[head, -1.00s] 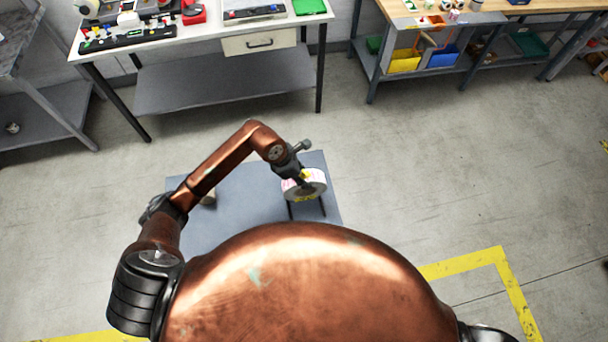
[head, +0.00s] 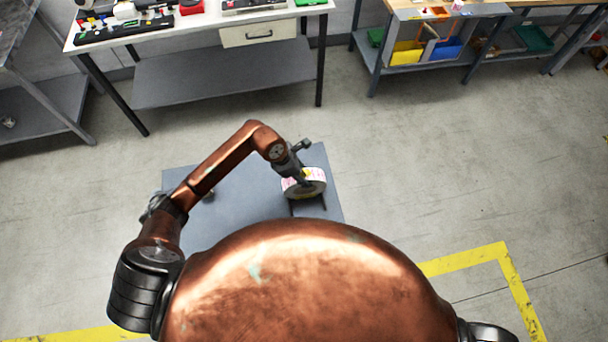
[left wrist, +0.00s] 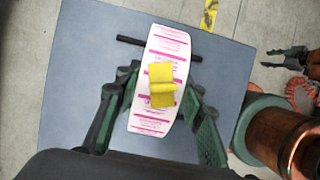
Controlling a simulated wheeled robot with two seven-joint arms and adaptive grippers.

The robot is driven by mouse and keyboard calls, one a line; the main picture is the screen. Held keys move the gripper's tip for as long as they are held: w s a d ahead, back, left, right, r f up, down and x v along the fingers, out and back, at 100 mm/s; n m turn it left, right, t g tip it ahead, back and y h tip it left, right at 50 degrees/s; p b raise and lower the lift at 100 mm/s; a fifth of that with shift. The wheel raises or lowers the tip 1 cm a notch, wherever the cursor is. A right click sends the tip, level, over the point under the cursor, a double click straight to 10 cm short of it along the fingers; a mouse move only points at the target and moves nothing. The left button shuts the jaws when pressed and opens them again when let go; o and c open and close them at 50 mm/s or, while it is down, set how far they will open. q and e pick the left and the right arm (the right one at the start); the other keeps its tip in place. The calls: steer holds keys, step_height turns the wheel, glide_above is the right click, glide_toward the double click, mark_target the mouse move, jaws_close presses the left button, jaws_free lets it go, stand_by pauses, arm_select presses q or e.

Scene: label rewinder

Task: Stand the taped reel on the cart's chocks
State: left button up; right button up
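The taped reel (head: 312,189) is a white ring with pink print and a yellow tape patch, standing on edge over the cart (head: 240,214). In the left wrist view the reel (left wrist: 158,112) sits between my left gripper's (left wrist: 163,80) two dark fingers, which close in on its sides. My left gripper (head: 301,176) is at the reel's upper side. The chocks (head: 322,201) are dark bars on the cart top; one bar (left wrist: 130,41) passes beneath the reel. Whether the reel touches them is hidden. My right gripper (left wrist: 271,57) shows small at the right edge, its fingers apart.
A white workbench (head: 200,40) stands at the back, and a wooden bench with yellow and blue bins (head: 406,53) at back right. Yellow floor tape (head: 465,259) runs at right. Floor right of the cart is clear.

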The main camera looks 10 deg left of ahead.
arm_select(q)
steer(key=o, duration=0.5)
steer(key=shift+a, duration=0.1)
steer(key=v, duration=1.2)
